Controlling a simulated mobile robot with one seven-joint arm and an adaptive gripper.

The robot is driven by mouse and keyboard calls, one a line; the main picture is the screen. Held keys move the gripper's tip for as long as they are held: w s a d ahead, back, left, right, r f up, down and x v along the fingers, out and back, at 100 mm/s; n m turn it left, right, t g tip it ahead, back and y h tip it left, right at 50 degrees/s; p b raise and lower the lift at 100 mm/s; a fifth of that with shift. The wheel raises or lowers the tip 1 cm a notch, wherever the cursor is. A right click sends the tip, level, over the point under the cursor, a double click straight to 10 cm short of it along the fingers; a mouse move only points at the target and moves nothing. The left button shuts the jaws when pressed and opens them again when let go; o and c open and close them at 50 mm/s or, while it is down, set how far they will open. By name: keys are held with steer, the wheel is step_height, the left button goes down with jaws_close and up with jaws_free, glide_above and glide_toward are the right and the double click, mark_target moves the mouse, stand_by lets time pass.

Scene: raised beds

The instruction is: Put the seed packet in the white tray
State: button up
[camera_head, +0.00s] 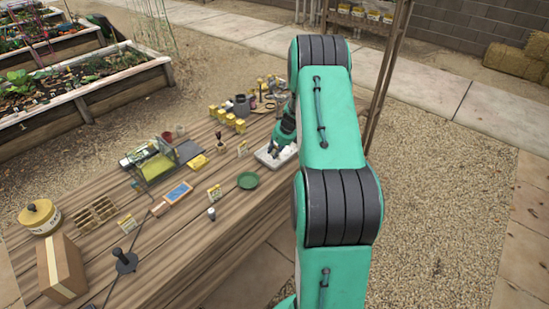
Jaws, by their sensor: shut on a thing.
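The white tray (265,158) lies near the table's right edge, partly behind my arm. My gripper (273,150) points down right over the tray, its dark fingers low and close to it. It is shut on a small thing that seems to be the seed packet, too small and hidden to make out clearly. I cannot tell whether that thing touches the tray.
The wooden table (190,240) also holds a green saucer (248,180), a blue-faced item (178,191), a yellow sponge-like block (197,162), a wooden box (62,268) and a lidded pot (40,216). Pots and yellow boxes crowd the far end. The near right table edge is fairly clear.

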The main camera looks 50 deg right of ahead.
steer(key=shift+f+b, duration=0.55)
steer(key=shift+f, duration=1.2)
steer(key=shift+f, duration=0.1)
steer(key=o, duration=0.9)
steer(key=shift+o, duration=0.2)
steer(key=p+v, duration=0.2)
steer(key=v, duration=1)
steer(key=shift+a, duration=0.1)
